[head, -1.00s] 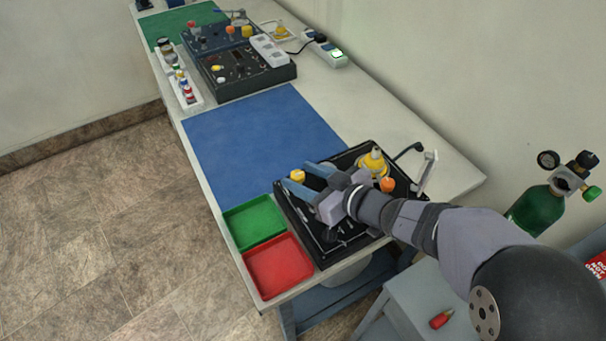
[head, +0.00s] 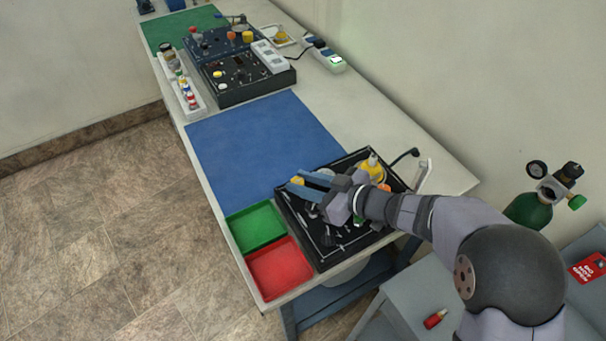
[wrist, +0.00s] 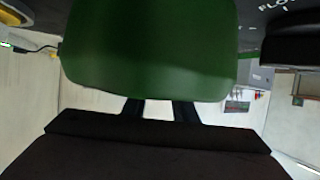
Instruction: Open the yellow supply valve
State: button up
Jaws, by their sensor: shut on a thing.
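The black oxygen trainer panel (head: 330,258) lies at the near end of the bench in the head view. The yellow supply valve knob (head: 297,181) shows at the blue fingertips of my gripper (head: 306,187), near the panel's left edge. My gripper is shut on it, and the fingers hide much of it. In the wrist view a large green part (wrist: 150,45) fills the upper middle and covers the fingertips, so the grip itself cannot be seen there. A yellow rounded part (wrist: 14,20) shows at that view's top left corner.
A yellow fitting (head: 373,168) and an orange knob (head: 384,187) stand on the panel beside my wrist. Green (head: 256,228) and red (head: 280,268) trays lie left of the panel. A blue mat (head: 260,145) is bare. A green cylinder (head: 528,210) stands at the right.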

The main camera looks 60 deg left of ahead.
jog(key=shift+w+a+r+n+g+p, duration=0.2)
jog(key=shift+r+n+g+p, duration=0.15)
jog(key=shift+n+g+p, duration=0.4)
jog(key=shift+f+n+g+h+p, duration=0.2)
jog(key=shift+n+g+h+p, duration=0.25)
jog(key=shift+n+g+h, duration=0.25)
jog(key=o, duration=1)
jog(key=shift+d+f, duration=0.1)
jog(key=shift+o, duration=0.2)
jog(key=shift+b+v, duration=1.15)
jog(key=shift+v, duration=2.55)
